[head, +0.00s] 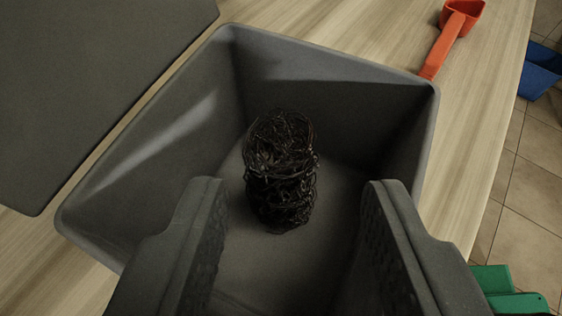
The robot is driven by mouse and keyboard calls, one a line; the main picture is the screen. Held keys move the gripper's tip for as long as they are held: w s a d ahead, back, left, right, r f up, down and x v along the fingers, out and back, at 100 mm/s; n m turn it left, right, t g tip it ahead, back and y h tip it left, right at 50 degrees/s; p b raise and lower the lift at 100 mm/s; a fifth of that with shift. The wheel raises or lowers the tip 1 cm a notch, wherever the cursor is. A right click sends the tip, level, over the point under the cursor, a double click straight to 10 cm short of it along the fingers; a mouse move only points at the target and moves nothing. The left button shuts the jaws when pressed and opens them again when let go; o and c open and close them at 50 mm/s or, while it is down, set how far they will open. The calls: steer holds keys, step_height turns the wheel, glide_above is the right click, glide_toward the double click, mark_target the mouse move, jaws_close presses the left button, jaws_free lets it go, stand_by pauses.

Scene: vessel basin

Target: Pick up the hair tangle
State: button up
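The hair tangle (281,172) is a dark, wiry, roughly cylindrical bundle of loops. It stands upright inside a grey basin (335,60), on the basin's floor, near the middle. My gripper (290,190) enters from the bottom of the head view with its two dark fingers wide apart. The fingers are open and empty, one to the left and one to the right in the picture. The tangle shows in the gap beyond the fingertips, and neither finger visibly touches it. The near part of the basin is hidden behind the fingers.
The basin's walls rise around the tangle. The basin stands on a light wooden table (480,110). A dark grey panel (80,80) lies at the left. A red scoop (450,35) lies at the back right. A blue container (542,72) and green objects (505,290) are at the right over tiled floor.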

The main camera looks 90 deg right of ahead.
mark_target(284, 156)
steer(key=x, duration=0.4)
steer(key=shift+w+d+f, duration=0.1)
steer(key=shift+w+f, duration=0.05)
steer(key=shift+w, duration=0.05)
jaws_close()
